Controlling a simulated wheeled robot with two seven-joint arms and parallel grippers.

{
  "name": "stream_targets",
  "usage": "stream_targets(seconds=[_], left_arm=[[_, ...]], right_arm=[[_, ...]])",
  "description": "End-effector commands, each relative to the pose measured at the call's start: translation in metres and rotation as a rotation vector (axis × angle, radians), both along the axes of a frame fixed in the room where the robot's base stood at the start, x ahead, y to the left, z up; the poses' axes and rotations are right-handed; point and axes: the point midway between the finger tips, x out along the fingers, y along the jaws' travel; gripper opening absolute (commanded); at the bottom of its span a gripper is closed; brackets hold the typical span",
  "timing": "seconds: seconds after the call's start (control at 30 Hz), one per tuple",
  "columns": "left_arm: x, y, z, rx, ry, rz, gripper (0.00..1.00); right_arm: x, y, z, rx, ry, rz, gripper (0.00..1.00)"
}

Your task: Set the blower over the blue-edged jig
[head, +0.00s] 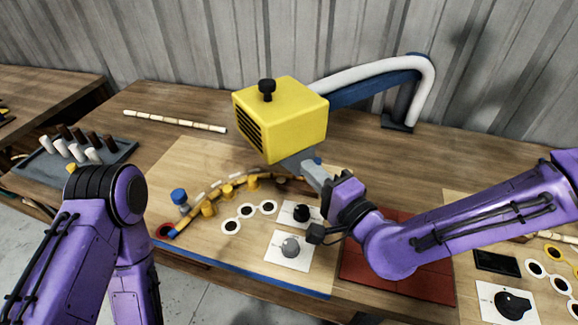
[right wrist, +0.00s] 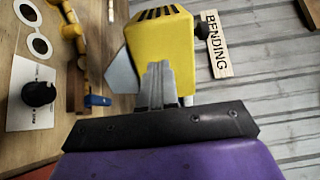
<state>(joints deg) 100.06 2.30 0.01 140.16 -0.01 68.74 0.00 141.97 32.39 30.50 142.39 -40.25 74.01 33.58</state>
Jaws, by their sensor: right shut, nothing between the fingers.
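The blower (head: 283,118) is a yellow box with dark vent slots and a black knob on top, carried by a white and blue jointed arm (head: 385,72). It hangs above the back right of the blue-edged jig board (head: 252,272), which bears a curved row of yellow pegs (head: 228,190). My right gripper (head: 293,163) is shut and empty just below the blower's underside. In the right wrist view the shut fingers (right wrist: 157,75) overlap the blower (right wrist: 160,45); I cannot tell whether they touch it. My left arm shows at the left, but its gripper is out of view.
A grey tray of dark and white pegs (head: 75,160) stands at the left. A rattan stick (head: 174,121) lies at the back. Black (head: 302,213) and grey (head: 290,248) knobs sit on white cards. A red mat (head: 385,275) lies under my right arm.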

Motion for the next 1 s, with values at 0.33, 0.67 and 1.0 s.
stream_targets(seconds=[0.33,0.67,1.0], left_arm=[[0.0,0.0,0.037,0.0,0.0,0.0,0.67],[0.0,0.0,0.039,0.0,0.0,0.0,0.67],[0.0,0.0,0.035,0.0,0.0,0.0,0.67]], right_arm=[[0.058,0.038,0.007,-0.004,0.002,0.002,0.0],[0.069,0.046,0.003,-0.002,0.003,0.002,0.0],[0.089,0.048,0.001,-0.007,-0.003,-0.054,0.0]])
